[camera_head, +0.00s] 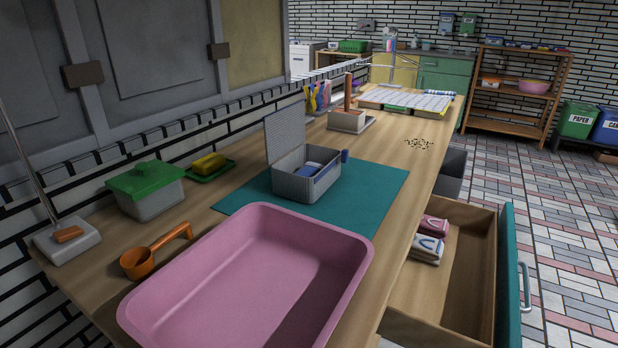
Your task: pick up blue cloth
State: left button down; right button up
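A folded white-and-blue bundle (427,249) that looks like cloth lies in the open drawer (468,275), close to its left side. A folded red-and-white bundle (434,226) lies just behind it. A blue item (309,169) also shows inside the grey open-lidded box (300,188) on the counter; I cannot tell if it is cloth. Neither of my grippers is in view.
The box stands on a teal mat (377,187). A large pink tub (245,285) fills the near counter. An orange scoop (140,262), a green-lidded container (147,190) and a yellow sponge (209,164) stand left. The drawer's right part is bare.

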aim_at(311, 169)
jog(key=k+l, duration=0.15)
jog(key=i+l, duration=0.15)
jog(key=l, duration=0.25)
jog(key=i+l, duration=0.1)
jog(key=l, duration=0.35)
jog(key=i+l, duration=0.15)
jog(key=l, duration=0.25)
